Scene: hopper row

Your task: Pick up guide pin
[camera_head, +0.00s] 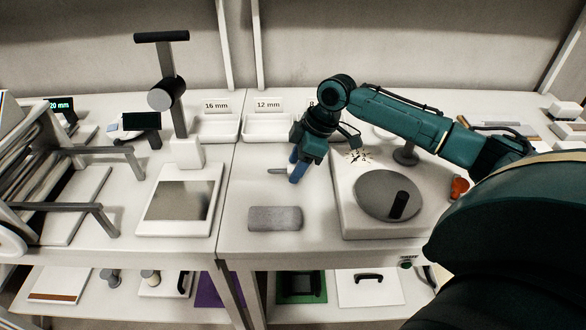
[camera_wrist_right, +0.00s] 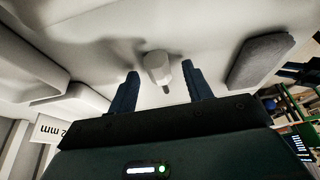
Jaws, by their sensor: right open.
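The guide pin seems to be the small pale piece with a thin grey shaft (camera_head: 276,171) on the table beside my right gripper's fingers in the head view; the fingers hide part of it. A gap shows on both sides of the pin. My left gripper is not in view.
A grey rounded block (camera_head: 275,219) lies in front of the pin. A white base (camera_head: 352,217) with a grey disc (camera_head: 380,188) and black knob stands to the right. White trays (camera_head: 268,128) labelled 16 mm and 12 mm are behind. A press-like stand (camera_head: 187,152) is to the left.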

